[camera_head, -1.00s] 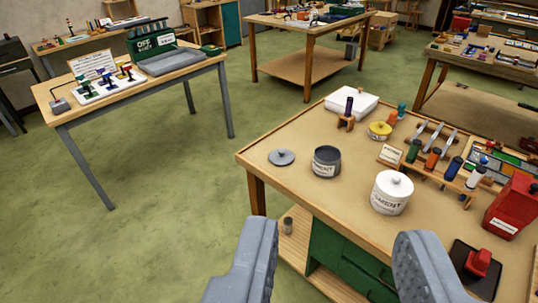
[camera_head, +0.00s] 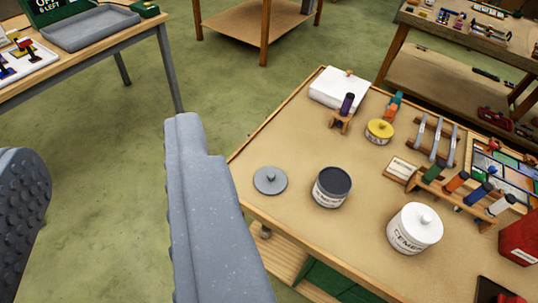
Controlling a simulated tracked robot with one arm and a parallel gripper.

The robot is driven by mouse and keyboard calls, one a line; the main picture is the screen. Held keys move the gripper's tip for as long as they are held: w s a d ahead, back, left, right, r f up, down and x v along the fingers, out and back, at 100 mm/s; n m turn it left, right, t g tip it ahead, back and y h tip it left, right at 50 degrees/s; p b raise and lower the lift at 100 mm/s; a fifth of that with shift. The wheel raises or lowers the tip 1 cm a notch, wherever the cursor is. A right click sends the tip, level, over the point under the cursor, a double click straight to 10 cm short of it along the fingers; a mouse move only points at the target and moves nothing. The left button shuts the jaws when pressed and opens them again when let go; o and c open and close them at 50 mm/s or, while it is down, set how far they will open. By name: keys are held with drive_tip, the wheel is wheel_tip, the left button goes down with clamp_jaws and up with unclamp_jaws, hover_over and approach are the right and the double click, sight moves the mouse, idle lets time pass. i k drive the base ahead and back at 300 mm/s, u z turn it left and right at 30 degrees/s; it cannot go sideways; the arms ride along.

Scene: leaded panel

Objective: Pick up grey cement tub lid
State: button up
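The grey cement tub lid (camera_head: 270,180) is a flat round disc with a small knob. It lies on the bench top near the left edge. The dark grey cement tub (camera_head: 332,188) stands open, just right of the lid and apart from it. My gripper (camera_head: 108,150) is open and empty, its two fingers wide apart at the left of the view. The right finger shows left of the bench and the lid, nearer to the camera. Nothing covers the lid.
A white cement tub (camera_head: 414,228) with its lid on stands to the right on the bench (camera_head: 300,225). A yellow-lidded tin (camera_head: 379,131), a white box (camera_head: 339,88) and a rack of coloured-handled tools (camera_head: 455,182) stand farther back. Another table (camera_head: 110,45) is at upper left.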

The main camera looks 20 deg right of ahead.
sight(268, 180)
drive_tip(key=z, duration=0.45)
drive_tip(key=i, duration=1)
drive_tip(key=z, duration=0.6)
